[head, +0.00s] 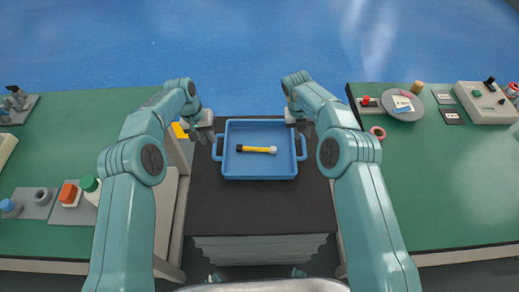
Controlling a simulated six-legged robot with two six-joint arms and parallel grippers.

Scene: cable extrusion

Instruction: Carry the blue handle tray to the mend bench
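The blue handle tray (232,173) rests on a dark-topped stand (265,213) in the middle of the head view. It has a loop handle on its left and right sides. A yellow tool with a black end (257,149) lies inside it. My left gripper (208,137) is just beyond the tray's left handle, near its upper left corner. My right gripper (304,128) is near the upper right corner, above the right handle. Both look apart from the handles, but contact is hard to judge. The fingers are small and partly hidden, so their opening is unclear. No bench is labelled mend.
A green bench (75,120) on the left bears an orange button (69,193) and other parts. Blue floor (240,50) lies clear beyond.

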